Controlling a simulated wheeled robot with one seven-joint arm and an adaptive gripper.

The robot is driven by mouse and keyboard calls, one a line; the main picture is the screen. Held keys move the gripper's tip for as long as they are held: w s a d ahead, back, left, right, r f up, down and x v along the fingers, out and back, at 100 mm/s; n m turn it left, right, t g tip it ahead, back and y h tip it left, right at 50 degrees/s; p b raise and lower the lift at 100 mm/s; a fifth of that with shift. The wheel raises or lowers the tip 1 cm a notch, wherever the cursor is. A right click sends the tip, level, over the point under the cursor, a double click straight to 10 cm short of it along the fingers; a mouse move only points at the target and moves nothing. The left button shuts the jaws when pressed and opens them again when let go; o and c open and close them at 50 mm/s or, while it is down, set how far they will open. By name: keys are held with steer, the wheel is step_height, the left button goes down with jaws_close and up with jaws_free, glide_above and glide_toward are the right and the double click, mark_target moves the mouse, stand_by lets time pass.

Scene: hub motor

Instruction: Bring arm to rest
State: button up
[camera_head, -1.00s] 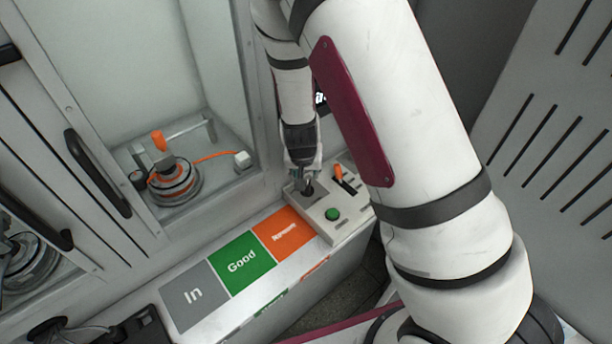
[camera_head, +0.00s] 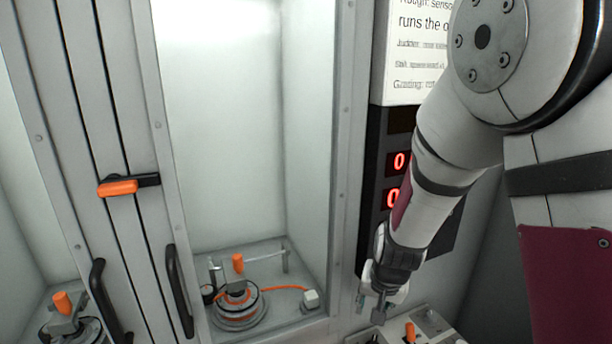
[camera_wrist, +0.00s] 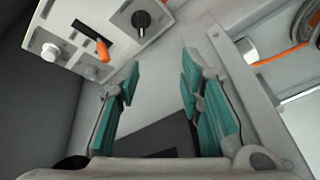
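My gripper (camera_head: 375,305) hangs from my arm at the lower right of the head view, above the edge of the control panel (camera_head: 437,326). In the wrist view my gripper (camera_wrist: 160,85) is open, its two teal-padded fingers apart with nothing between them. The panel (camera_wrist: 66,14) lies beyond the fingertips at the upper left there. It carries a black knob (camera_wrist: 141,19), an orange lever (camera_wrist: 103,50) and pale buttons. The fingers touch none of these in the wrist view.
A glazed cabinet bay (camera_head: 245,130) left of my arm holds a hub motor (camera_head: 238,305) with an orange cable. Door handles (camera_head: 179,292) and an orange-gripped latch (camera_head: 118,188) stick out at the left. A display with red digits (camera_head: 398,162) stands close behind my forearm.

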steer(key=s+r+n+y, duration=0.1)
steer(key=s+r, duration=0.4)
steer(key=r, duration=0.4)
steer(key=s+r+n, duration=0.1)
steer(key=s+r, duration=0.5)
steer(key=r, duration=0.2)
steer(key=s+d+r+n, duration=0.1)
steer(key=s+d+r, duration=0.1)
steer(key=s, duration=0.4)
steer(key=s+d+r+n+t+h, duration=0.1)
steer(key=s+r, duration=0.4)
steer(key=s, duration=0.2)
steer(key=shift+s+d, duration=0.15)
steer(key=shift+d, duration=0.2)
